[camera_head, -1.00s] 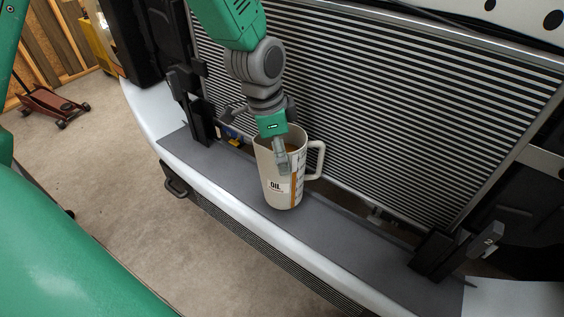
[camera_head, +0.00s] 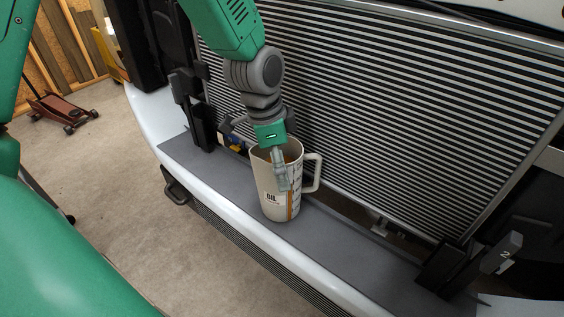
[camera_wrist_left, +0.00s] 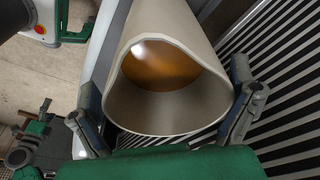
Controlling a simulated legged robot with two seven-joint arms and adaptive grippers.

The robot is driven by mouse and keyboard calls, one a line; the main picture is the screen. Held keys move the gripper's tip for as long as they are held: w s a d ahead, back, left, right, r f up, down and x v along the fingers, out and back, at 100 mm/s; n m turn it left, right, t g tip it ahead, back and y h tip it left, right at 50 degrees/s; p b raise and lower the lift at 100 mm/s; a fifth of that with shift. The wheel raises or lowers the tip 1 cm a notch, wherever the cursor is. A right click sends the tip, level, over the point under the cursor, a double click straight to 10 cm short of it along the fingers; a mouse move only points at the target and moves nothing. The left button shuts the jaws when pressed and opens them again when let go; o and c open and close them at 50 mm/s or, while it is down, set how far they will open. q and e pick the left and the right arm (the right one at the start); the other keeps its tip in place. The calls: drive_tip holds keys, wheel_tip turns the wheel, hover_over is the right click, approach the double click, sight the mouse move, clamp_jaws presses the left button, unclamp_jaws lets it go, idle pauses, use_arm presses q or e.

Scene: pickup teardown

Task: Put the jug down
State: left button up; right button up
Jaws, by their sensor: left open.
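The beige oil jug (camera_head: 268,180) stands about upright on the grey ledge (camera_head: 345,235) behind the white bumper. Its handle points right, towards the grille. In the left wrist view, the jug (camera_wrist_left: 157,118) shows its open mouth with amber oil inside. My left gripper (camera_head: 280,172) is open at the jug, reaching down from above. In the left wrist view its fingers (camera_wrist_left: 165,95) lie on either side of the jug. In the head view one finger shows in front of the jug wall and the other is hidden. I cannot tell whether the fingers touch the jug. My right gripper is not in view.
The striped grille (camera_head: 400,120) rises close behind the jug. A black bracket marked 2 (camera_head: 470,262) stands at the ledge's right end, and dark brackets (camera_head: 195,110) stand at the left. The ledge right of the jug is clear. A red floor jack (camera_head: 62,110) is far left.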

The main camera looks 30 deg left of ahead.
use_arm(q)
wheel_tip(320, 180, up, 11)
drive_tip(key=s+a+p, duration=0.1)
drive_tip(key=a+p, duration=0.1)
drive_tip(key=p, duration=0.1)
drive_tip(key=shift+s+r, duration=0.15)
drive_tip(key=shift+s, duration=0.1)
drive_tip(key=shift+a, duration=0.1)
